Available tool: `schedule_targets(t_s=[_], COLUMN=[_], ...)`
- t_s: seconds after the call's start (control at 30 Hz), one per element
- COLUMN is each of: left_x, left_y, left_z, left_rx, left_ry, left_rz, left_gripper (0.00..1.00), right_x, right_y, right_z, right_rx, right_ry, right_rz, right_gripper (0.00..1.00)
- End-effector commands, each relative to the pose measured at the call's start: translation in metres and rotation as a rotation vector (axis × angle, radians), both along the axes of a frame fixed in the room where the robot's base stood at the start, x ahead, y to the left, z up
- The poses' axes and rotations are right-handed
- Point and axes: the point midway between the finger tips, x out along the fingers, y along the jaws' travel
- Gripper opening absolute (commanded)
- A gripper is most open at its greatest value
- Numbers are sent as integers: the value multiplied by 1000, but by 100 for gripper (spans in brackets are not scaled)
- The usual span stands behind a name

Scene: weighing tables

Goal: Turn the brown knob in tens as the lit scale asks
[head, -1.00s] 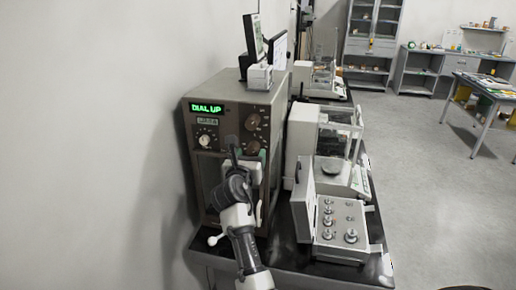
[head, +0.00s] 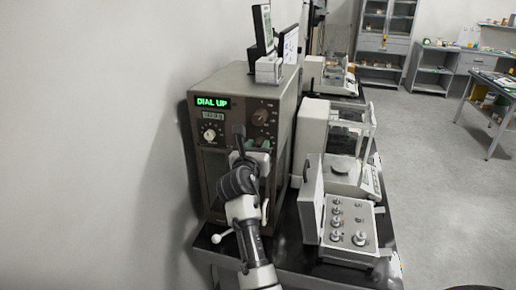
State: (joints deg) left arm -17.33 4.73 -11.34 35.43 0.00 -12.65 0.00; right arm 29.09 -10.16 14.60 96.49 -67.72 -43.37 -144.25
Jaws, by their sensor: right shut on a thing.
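The lit scale is a tall brown cabinet (head: 222,89) whose green display (head: 212,102) reads "DIAL UP". A small grey readout (head: 213,115) sits below it, too small to read surely. A brown knob (head: 260,117) shows on the upper right of the panel. My right gripper (head: 250,143) is at the panel below that knob, with a dark finger on the left and a greenish one on the right. It is shut on the lower brown knob, which is mostly hidden between the fingers. My left gripper is not in view.
A pale knob (head: 209,134) is on the panel's left. To the right stand a glass-sided balance (head: 342,168) and an open box of weights (head: 347,222) on the dark table (head: 300,269). Another balance (head: 335,77) stands behind. The floor at right is clear.

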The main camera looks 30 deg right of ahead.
Motion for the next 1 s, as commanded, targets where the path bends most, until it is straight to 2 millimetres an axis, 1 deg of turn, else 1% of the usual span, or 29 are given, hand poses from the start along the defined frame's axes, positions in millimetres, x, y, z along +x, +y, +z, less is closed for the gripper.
schedule_targets(t_s=[0.27,0.6,1.0], left_x=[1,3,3], left_y=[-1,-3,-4], left_z=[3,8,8], left_rx=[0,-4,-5], left_ry=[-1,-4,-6], left_rz=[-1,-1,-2], left_gripper=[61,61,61], right_x=[0,0,-1], right_y=[-1,-1,-1], right_z=[0,-1,-1], right_rx=[34,174,312], right_ry=[-38,-204,-363], right_rz=[-1,1,-1], right_gripper=[12,12,12])
